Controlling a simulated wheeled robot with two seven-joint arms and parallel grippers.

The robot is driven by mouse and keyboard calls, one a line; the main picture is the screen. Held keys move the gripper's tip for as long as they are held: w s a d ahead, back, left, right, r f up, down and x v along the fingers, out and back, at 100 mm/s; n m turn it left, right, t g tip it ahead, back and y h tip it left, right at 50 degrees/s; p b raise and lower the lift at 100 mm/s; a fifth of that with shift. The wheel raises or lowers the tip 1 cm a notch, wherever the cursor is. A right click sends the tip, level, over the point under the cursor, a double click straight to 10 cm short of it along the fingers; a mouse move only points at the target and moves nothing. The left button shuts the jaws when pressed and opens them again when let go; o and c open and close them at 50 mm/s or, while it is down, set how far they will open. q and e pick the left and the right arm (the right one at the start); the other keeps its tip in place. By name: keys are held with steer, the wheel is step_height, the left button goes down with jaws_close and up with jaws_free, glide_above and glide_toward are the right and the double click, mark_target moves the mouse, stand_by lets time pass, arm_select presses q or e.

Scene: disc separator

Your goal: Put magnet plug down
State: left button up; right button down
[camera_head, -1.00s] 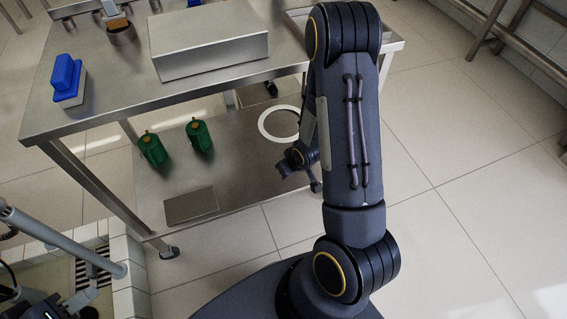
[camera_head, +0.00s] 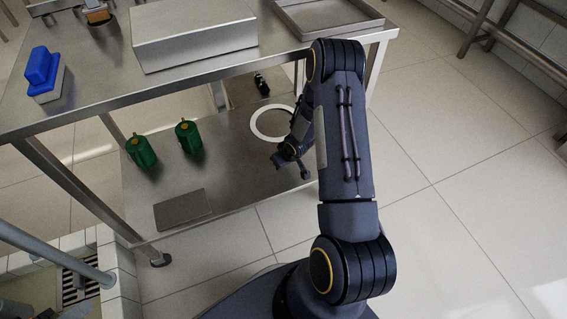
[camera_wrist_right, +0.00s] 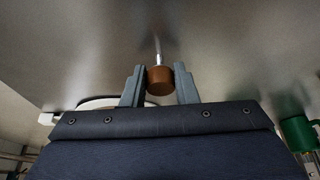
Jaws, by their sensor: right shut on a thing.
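The magnet plug (camera_wrist_right: 160,81) is a small brown cylinder with a thin metal pin on its far side. In the right wrist view it sits between the two grey fingers of my right gripper (camera_wrist_right: 160,88), which is shut on it. A broad steel surface fills the view beyond it; whether the pin touches that surface I cannot tell. In the head view my right arm reaches down to the table's lower shelf (camera_head: 228,181), and its wrist is near the white ring (camera_head: 254,124). The plug is hidden there. My left gripper is not in view.
Two green canisters (camera_head: 141,151) and a flat grey plate (camera_head: 182,209) are on the lower shelf. The tabletop above (camera_head: 90,100) carries a steel box (camera_head: 195,45), a blue-topped block (camera_head: 42,70) and a tray (camera_head: 328,25). A table leg stands near my arm.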

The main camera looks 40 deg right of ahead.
steer(key=c, duration=1.1)
jaws_free()
steer(key=shift+c, duration=0.2)
steer(key=s+a+r+m+p, duration=0.1)
steer(key=s+r+p, duration=0.15)
steer(key=r, duration=0.95)
steer(key=s+a+r+p, duration=0.15)
steer(key=s+r, duration=0.25)
steer(key=r, duration=0.7)
steer(key=s+a+r+t+y, duration=0.1)
steer(key=s+a+r+y, duration=0.2)
steer(key=s+a+r, duration=1.1)
steer(key=s+r, duration=0.1)
steer(key=s, duration=0.3)
steer(key=shift+a+r+y, duration=0.25)
steer(key=shift+r+y, duration=0.1)
steer(key=shift+y, duration=0.05)
